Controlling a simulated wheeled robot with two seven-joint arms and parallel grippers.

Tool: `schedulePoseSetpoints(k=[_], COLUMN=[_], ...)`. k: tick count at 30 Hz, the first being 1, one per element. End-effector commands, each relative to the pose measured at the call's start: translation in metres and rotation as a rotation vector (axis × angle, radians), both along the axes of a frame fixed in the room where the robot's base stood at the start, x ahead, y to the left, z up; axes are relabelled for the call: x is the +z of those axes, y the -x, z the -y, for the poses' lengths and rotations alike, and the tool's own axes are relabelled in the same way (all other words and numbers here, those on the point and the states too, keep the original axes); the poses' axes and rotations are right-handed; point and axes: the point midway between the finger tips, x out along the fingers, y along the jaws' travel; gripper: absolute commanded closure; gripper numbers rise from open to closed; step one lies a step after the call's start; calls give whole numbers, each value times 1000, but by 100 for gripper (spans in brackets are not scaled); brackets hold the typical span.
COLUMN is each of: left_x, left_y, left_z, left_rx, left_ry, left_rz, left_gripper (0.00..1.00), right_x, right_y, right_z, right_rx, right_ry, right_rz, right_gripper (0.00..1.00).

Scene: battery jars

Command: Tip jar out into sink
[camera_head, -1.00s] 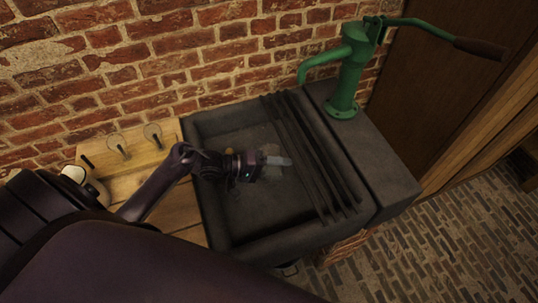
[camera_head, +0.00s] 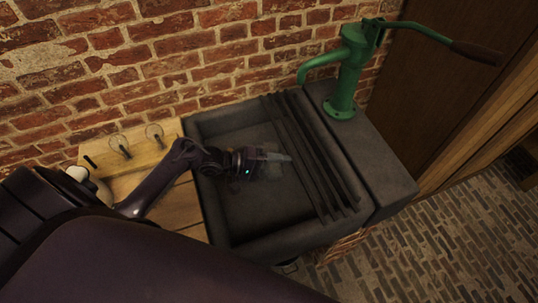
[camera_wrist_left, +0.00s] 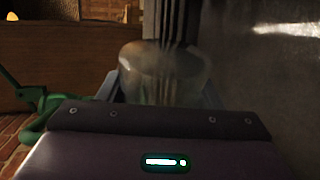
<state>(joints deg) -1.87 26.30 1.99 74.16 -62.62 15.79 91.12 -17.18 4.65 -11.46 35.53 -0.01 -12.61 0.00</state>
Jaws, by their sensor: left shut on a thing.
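My left gripper (camera_head: 280,159) is shut on a clear glass jar (camera_head: 270,173) above the dark stone sink (camera_head: 250,208). The jar is faint and see-through in the head view. In the left wrist view the jar (camera_wrist_left: 165,72) sits between the fingers, with its pale rim showing and its lower part hidden behind the gripper body. Its exact tilt and whether it holds anything are hard to tell. My right gripper is not in view.
Dark ribs (camera_head: 310,160) run along the sink's right side. A green hand pump (camera_head: 347,80) stands on the ledge beyond them. A wooden counter (camera_head: 190,205) is left of the sink, with round clear glass items (camera_head: 154,131) and dark rods near the brick wall.

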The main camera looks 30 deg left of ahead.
Motion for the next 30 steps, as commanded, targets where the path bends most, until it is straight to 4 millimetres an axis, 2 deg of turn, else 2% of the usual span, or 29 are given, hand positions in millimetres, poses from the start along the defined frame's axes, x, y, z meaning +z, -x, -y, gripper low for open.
schedulePoseSetpoints(k=[17, 30], left_x=[8, 19], left_y=[-3, -13], left_z=[-2, -8], left_rx=[0, 1], left_ry=[49, 183], left_rz=[-72, -278], left_gripper=[70, 70], right_x=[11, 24], right_y=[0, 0], right_z=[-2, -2], right_rx=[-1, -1], right_ry=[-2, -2], right_rz=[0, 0], right_gripper=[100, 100])
